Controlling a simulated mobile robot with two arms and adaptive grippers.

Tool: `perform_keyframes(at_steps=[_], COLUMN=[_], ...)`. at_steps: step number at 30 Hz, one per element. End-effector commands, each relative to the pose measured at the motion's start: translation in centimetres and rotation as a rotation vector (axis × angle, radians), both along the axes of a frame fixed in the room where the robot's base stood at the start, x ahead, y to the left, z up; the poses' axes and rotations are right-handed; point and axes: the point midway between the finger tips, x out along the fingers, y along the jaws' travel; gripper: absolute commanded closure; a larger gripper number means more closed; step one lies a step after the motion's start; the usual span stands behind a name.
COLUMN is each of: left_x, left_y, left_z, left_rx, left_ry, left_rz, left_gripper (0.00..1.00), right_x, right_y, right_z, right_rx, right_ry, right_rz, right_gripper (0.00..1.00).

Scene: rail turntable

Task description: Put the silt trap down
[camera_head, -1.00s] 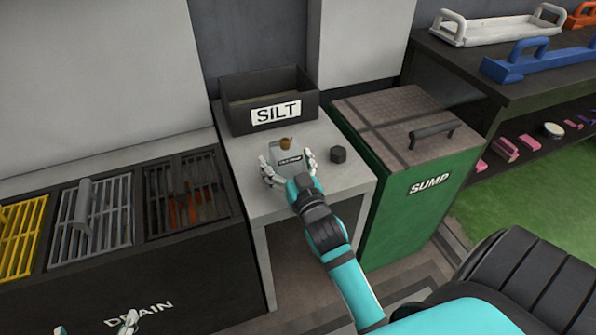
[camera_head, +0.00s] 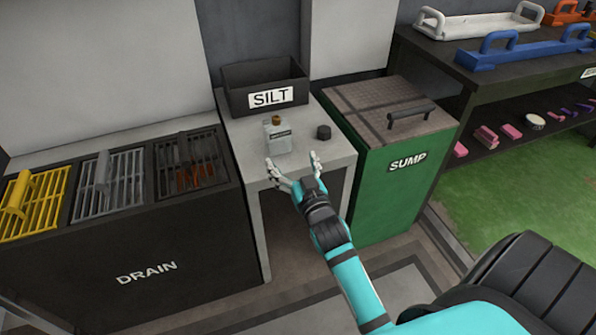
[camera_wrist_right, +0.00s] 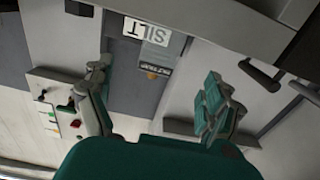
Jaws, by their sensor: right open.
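The silt trap, which I take to be the small grey vessel with a brown cap and dark label (camera_head: 277,138), stands upright on the pale table (camera_head: 318,158), in front of the black box marked SILT (camera_head: 237,98). My right gripper (camera_head: 292,162) is open and empty at the table's front edge, apart from the vessel and on its near side. In the right wrist view its fingers (camera_wrist_right: 157,75) are spread wide, with the vessel (camera_wrist_right: 157,48) beyond them. My left gripper is out of view.
A small dark knob-like piece (camera_head: 323,132) sits right of the vessel. The green SUMP cabinet (camera_head: 390,200) stands close right of the table. The black DRAIN unit (camera_head: 110,245) with gratings adjoins on the left. A rack with trays (camera_head: 500,70) is at the far right.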

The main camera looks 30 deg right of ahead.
Motion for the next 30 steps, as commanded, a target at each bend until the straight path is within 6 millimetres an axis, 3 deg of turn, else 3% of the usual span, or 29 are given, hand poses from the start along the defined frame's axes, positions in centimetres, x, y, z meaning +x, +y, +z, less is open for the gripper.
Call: perform_keyframes(at_steps=[5,8,11,15,18,21,24,30], left_x=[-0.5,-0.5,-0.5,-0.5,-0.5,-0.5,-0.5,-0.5], left_y=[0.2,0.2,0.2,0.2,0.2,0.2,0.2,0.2], left_z=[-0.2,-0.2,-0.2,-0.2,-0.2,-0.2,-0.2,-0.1], left_rx=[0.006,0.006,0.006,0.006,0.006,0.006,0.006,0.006], left_ry=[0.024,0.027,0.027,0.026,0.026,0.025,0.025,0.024], left_rz=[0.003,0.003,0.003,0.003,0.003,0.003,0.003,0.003], left_gripper=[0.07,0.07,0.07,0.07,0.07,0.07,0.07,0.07], right_x=[-0.5,-2.4,-6.2,-13.5,-18.4,-21.9,-23.4,-23.6], right_y=[0.3,1.5,3.9,7.9,10.1,11.4,11.9,12.0], right_z=[-0.5,-2.4,-5.3,-8.7,-9.9,-10.4,-10.5,-10.6], right_rx=[0.0,0.007,0.013,0.012,0.006,-0.001,-0.006,-0.005], right_ry=[0.037,0.165,0.379,0.697,0.877,0.995,1.047,1.055], right_rz=[0.006,0.027,0.077,0.185,0.263,0.319,0.342,0.345], right_gripper=[0.12,0.12,0.12,0.12,0.12,0.12,0.12,0.12])
